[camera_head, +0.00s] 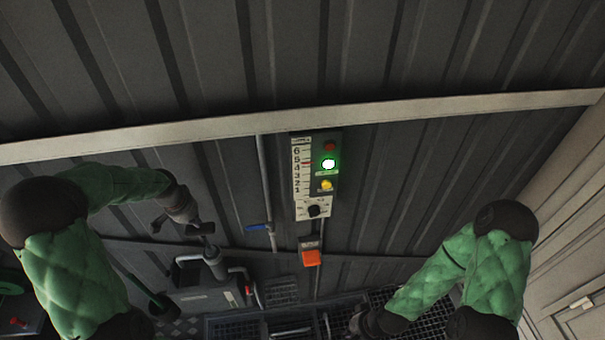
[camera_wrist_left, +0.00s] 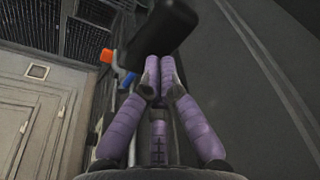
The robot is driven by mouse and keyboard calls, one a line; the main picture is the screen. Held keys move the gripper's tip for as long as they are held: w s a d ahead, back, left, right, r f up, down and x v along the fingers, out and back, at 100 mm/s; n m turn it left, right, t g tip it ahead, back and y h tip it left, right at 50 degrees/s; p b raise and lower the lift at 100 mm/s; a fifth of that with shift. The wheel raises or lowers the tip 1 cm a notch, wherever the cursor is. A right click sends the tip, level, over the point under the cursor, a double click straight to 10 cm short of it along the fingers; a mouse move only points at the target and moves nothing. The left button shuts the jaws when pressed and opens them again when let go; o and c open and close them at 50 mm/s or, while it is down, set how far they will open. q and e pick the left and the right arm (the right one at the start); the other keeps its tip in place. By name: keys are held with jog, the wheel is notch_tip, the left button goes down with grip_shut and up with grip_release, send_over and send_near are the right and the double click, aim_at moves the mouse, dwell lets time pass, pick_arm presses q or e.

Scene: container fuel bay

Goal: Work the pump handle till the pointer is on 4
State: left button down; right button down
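The gauge (camera_head: 302,170) is a white scale on the wall panel, numbered 1 to 6. A small red mark on it appears to lie between 4 and 5. The pump (camera_head: 214,262) stands below and left, its dark handle (camera_head: 203,228) raised. In the left wrist view the black handle grip (camera_wrist_left: 165,35) lies across just beyond the fingertips. My left gripper (camera_wrist_left: 159,68) has its purple fingers closed together at the grip, not visibly around it; contact is unclear. My right gripper (camera_head: 360,322) is low at the right, its fingers too dark to read.
A green lamp (camera_head: 328,163) is lit, between a red lamp (camera_head: 330,146) and a yellow one (camera_head: 327,184). A black knob (camera_head: 314,211) sits below. A blue valve lever (camera_head: 258,227) and an orange box (camera_head: 311,258) are right of the pump. Grating lies below.

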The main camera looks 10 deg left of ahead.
aim_at(205, 242)
pick_arm(q)
jog(key=shift+s+a+f+b+x, duration=0.1)
jog(key=shift+s+b+x, duration=0.35)
jog(key=shift+b+x, duration=1.3)
jog(key=shift+s+a+f+b+x, duration=0.1)
jog(key=shift+s+b+x, duration=0.4)
jog(key=shift+b+x, duration=1.25)
jog(key=shift+s+f+b+x, duration=0.1)
jog(key=shift+s+b+x, duration=0.55)
jog(key=shift+x, duration=1.95)
jog(key=r+p, duration=0.2)
jog(key=r, duration=0.2)
jog(key=r+p, duration=0.2)
jog(key=r, duration=0.1)
jog(key=r+p, duration=0.2)
jog(key=r, duration=0.2)
jog(key=shift+w+r+p, duration=0.3)
jog(key=shift+r+p, duration=0.05)
jog(key=shift+p, duration=0.05)
jog(key=shift+r+p, duration=0.3)
jog(key=shift+r, duration=0.25)
jog(key=shift+a, duration=0.1)
jog(key=shift+f, duration=0.1)
